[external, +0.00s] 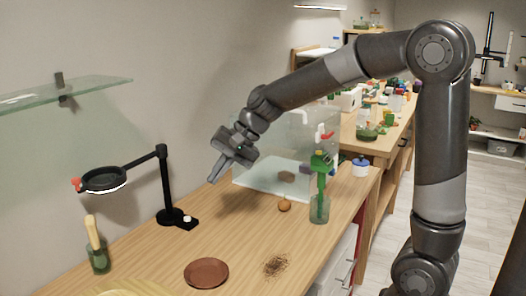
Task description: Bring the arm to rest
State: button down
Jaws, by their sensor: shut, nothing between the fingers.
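My gripper (220,181) hangs above the wooden bench (150,252), pointing down and to the left. Its fingers are shut with nothing between them. My arm reaches in from the right, bent at a high elbow. The gripper appears clear of the bench top and of the objects around it.
A black magnifier lamp (163,185) stands left of the gripper. A glass tank (270,150) is behind it. A brown saucer (206,273), a patch of soil (277,265), an orange ball (284,205) and a glass with green tools (320,208) are on the bench. A glass shelf (65,95) juts out upper left.

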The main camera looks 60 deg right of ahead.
jog(key=s+d+r+n+h, duration=0.1)
jog(key=s+n+h, duration=0.4)
jog(key=s, duration=2.1)
jog(key=r+n, duration=0.1)
jog(key=n, duration=0.5)
jog(key=shift+s+d, duration=0.15)
jog(key=shift+d, duration=0.15)
